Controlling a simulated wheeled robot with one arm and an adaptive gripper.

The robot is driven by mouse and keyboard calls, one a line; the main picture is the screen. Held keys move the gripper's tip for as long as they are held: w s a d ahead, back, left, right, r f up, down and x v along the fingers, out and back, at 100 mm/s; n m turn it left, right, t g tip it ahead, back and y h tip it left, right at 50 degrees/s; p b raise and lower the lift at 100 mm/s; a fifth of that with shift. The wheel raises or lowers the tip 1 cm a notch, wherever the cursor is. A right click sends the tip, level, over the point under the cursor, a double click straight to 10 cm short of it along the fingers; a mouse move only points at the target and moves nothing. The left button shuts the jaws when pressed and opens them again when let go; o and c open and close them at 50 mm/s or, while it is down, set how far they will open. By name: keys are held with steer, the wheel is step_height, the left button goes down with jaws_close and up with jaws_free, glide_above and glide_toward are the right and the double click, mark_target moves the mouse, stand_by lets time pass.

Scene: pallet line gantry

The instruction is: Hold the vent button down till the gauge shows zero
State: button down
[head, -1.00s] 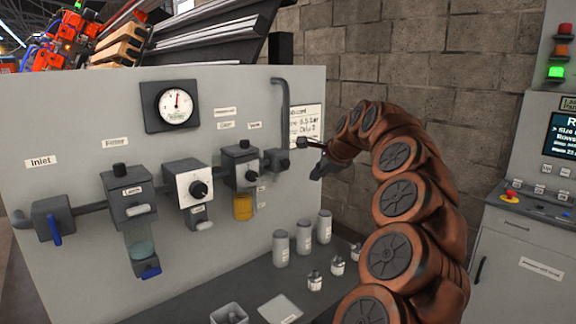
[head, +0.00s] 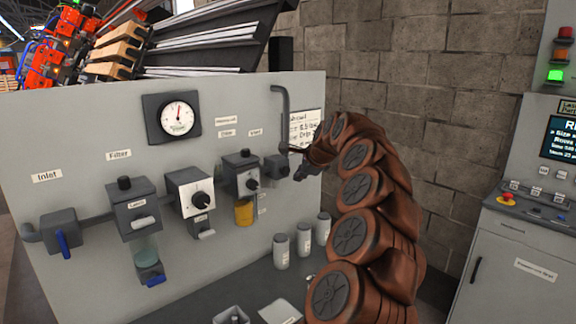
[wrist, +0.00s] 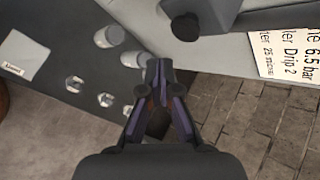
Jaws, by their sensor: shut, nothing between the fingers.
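The gauge (head: 179,116) is a round white dial on a dark square plate on the grey panel. Its red needle points nearly straight up. A small dark block (head: 276,166) sits at the right end of the pipe run, under a bent pipe, and a round black button (wrist: 185,27) sticks out of it in the wrist view. I cannot read a vent label there. My gripper (head: 303,172) is just right of this block in the head view. In the wrist view my gripper (wrist: 158,66) is shut and empty, with its fingertips apart from the button.
Grey canisters (head: 281,250) stand on the dark shelf below the panel. A white note (head: 304,126) is fixed on the panel near my wrist. A brick wall (head: 400,85) is behind, and a control cabinet (head: 515,255) stands at the right.

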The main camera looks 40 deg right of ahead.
steer(key=shift+w, duration=0.95)
steer(key=shift+w, duration=0.1)
stand_by(0.7)
steer(key=shift+w, duration=0.3)
steer(key=shift+w+p, duration=0.55)
steer(key=shift+w, duration=0.05)
stand_by(1.5)
steer(key=shift+s, duration=0.1)
stand_by(3.3)
steer(key=shift+s+b, duration=0.9)
steer(key=shift+b, duration=0.15)
